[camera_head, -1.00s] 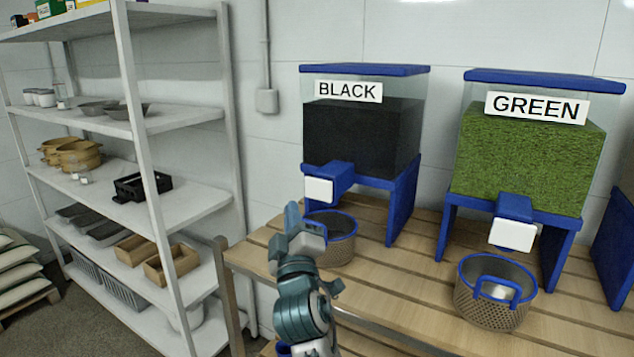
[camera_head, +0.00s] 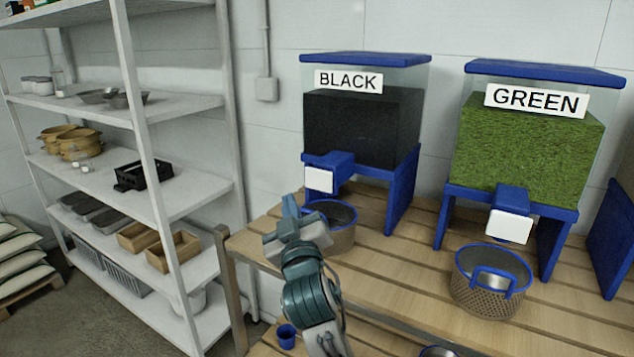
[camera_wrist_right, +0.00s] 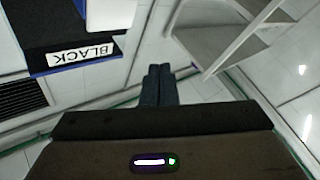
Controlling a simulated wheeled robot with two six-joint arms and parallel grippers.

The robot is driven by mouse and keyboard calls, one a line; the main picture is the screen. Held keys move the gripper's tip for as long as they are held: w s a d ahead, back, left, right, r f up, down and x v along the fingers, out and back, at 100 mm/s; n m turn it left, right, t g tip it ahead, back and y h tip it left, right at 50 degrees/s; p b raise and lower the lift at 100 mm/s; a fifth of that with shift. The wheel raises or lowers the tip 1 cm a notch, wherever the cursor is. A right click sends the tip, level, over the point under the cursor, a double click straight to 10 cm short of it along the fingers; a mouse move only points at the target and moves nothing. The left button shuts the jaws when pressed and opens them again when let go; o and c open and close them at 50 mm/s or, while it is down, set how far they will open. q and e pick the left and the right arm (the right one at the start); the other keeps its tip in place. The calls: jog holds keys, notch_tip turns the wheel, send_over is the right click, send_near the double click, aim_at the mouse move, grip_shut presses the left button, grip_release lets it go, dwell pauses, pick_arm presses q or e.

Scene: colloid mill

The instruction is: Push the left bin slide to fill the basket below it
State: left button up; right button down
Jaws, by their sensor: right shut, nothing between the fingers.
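The left bin (camera_head: 362,128) is a clear box with dark contents, a blue lid and a BLACK label. Its label also shows in the right wrist view (camera_wrist_right: 80,53). Its slide (camera_head: 320,180) is a blue block with a white front face, low on the bin's front left. A metal basket (camera_head: 343,238) with a blue rim stands below it, partly hidden by my right gripper; its contents are hard to see. My right gripper (camera_head: 290,207) is shut and empty, in front of the basket and lower than the slide, seemingly apart from both. Its closed fingers (camera_wrist_right: 158,85) show in the wrist view. My left gripper is not in view.
A bin labelled GREEN (camera_head: 528,150) stands to the right with its own slide (camera_head: 510,227) and basket (camera_head: 490,300). All stand on a slatted wooden table (camera_head: 400,265). A white shelf (camera_head: 195,190) with trays and bowls is at the left. A small blue cup (camera_head: 287,336) sits below.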

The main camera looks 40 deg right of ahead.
aim_at(316, 180)
jog(key=w+d+b, duration=0.1)
jog(key=w+d, duration=0.2)
jog(key=d, duration=0.4)
jog(key=shift+b, duration=0.3)
dwell(1.8)
jog(key=shift+w+d, duration=0.1)
jog(key=shift+d, duration=0.25)
jog(key=shift+w+d+b, duration=0.35)
jog(key=shift+d, duration=0.55)
dwell(1.1)
jog(key=shift+s+a+f+p, duration=0.15)
jog(key=shift+s+a, duration=0.1)
jog(key=shift+a, duration=0.4)
jog(key=shift+s+a+r+p, duration=0.15)
jog(key=shift+s+a, duration=0.1)
jog(key=shift+a, duration=0.35)
jog(key=shift+s+a+p, duration=0.2)
jog(key=shift+s+a, duration=0.15)
jog(key=shift+a, duration=0.45)
jog(key=shift+s+a+p, duration=0.15)
jog(key=shift+s+a, duration=0.15)
jog(key=shift+a, duration=0.45)
jog(key=shift+s+a+p, duration=0.2)
jog(key=shift+s+a, duration=0.15)
jog(key=shift+a, duration=0.45)
